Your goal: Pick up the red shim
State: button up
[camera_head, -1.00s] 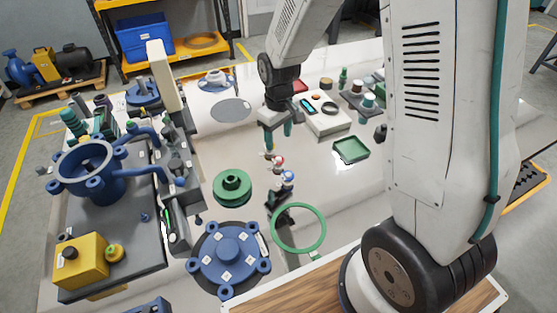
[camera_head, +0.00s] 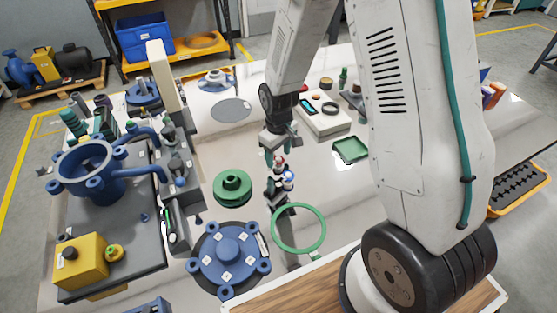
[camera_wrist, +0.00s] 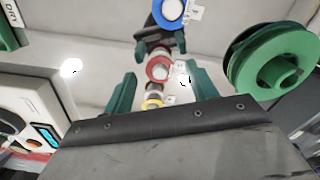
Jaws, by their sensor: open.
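The red shim (camera_wrist: 159,69) is a small red ring in the wrist view, in a row between a blue ring (camera_wrist: 171,9) and a yellow ring (camera_wrist: 152,104). In the head view, the red shim (camera_head: 280,161) shows small just below my gripper (camera_head: 282,151), with the blue ring (camera_head: 288,179) nearer the camera. My gripper (camera_wrist: 161,76) is open, its two green fingers to the left and right of the red shim in the wrist view. I see no contact with it. The yellow ring is partly hidden by the gripper body in the wrist view.
A green flanged part (camera_head: 232,187) stands left of the rings. A blue flange (camera_head: 230,259) and a green hoop (camera_head: 299,249) lie nearer the camera. A green tray (camera_head: 350,151) and a pale instrument box (camera_head: 324,122) are to the right.

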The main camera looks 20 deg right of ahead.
jog(key=shift+f, duration=0.25)
dwell(0.3)
jog(key=c, duration=1)
